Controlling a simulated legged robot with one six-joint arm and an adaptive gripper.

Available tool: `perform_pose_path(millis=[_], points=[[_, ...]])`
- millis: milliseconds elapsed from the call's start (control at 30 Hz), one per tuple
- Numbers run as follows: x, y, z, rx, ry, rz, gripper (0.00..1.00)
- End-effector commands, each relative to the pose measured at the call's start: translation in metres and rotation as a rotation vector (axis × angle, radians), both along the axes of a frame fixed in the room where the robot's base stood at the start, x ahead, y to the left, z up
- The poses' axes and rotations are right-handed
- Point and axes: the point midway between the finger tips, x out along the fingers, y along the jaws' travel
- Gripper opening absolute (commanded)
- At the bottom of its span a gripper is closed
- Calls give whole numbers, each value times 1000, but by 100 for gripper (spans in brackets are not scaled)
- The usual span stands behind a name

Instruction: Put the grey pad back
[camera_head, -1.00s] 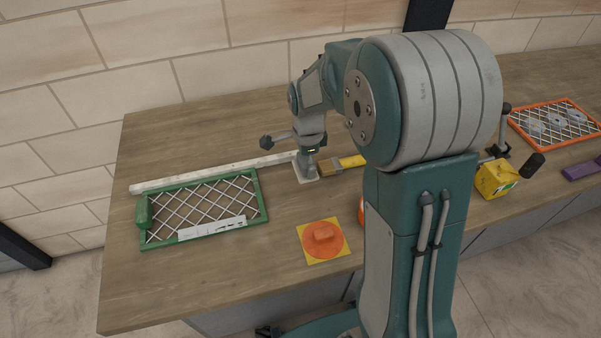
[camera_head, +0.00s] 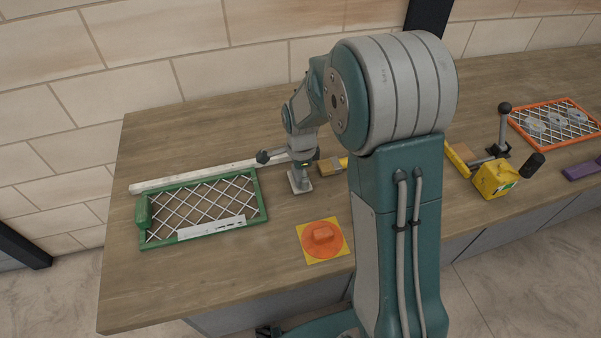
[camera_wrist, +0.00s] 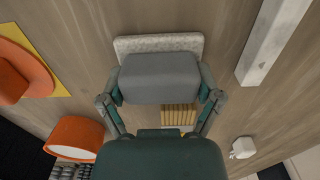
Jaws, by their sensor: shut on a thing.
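The grey pad (camera_head: 299,186) has a pale, flat base and a darker grey block on top. My gripper (camera_head: 301,166) points down and is shut on that block. In the wrist view the block (camera_wrist: 158,78) lies between the two fingers of my gripper (camera_wrist: 160,97), with the speckled pale base (camera_wrist: 158,43) showing beyond it. The pad is over the counter, right of the green mesh frame (camera_head: 264,199). I cannot tell whether its base touches the wood.
A white bar (camera_head: 210,178) lies behind the frame. A brush (camera_head: 330,166) lies just right of my gripper. An orange disc with a block (camera_head: 323,238) sits on a yellow square in front. Bare wood lies between the pad and the yellow square.

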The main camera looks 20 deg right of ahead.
Motion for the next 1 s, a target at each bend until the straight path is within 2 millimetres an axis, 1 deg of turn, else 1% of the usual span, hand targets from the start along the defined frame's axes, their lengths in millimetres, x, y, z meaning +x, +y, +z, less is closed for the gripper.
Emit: perform_pose_path(millis=[33,67,100,467,567,667,1000], points=[[0,0,-1,0,0,0,26],[0,0,-1,0,0,0,92],[0,0,-1,0,0,0,100],[0,0,-1,0,0,0,100],[0,0,2,0,-1,0,100],[1,0,14,0,-4,0,100],[4,5,83,0,-5,0,100]])
